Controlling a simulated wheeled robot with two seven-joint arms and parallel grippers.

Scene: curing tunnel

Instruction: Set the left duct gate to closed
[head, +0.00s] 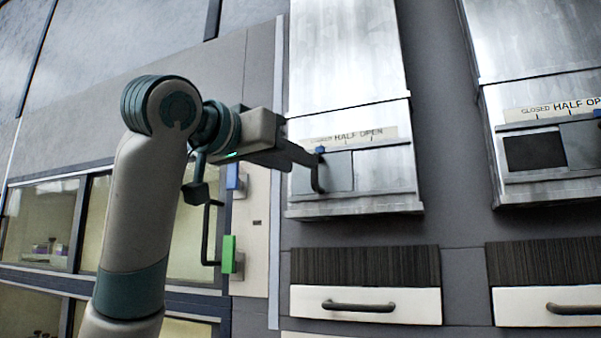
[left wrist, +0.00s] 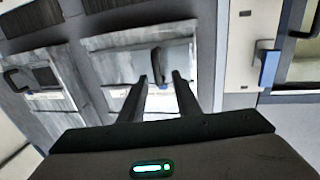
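The left duct gate (head: 340,176) is a grey sliding plate low on the left metal duct, with a dark upright handle (head: 319,178) at its left part. A blue pointer (head: 320,150) sits under the left end of the scale strip (head: 366,135), near a small, hard-to-read word left of "HALF OPEN". No dark opening shows in this gate. My left gripper (head: 308,160) reaches the handle from the left. In the left wrist view its fingers (left wrist: 159,78) are apart, with the handle (left wrist: 156,62) between or just beyond their tips; contact cannot be told. My right gripper is out of view.
A right duct gate (head: 583,144) shows a dark opening at its left. Drawers with bar handles (head: 358,306) lie below the ducts. Left of the ducts are a cabinet door handle (head: 207,232), a green block (head: 229,254) and glazed cabinets (head: 40,222).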

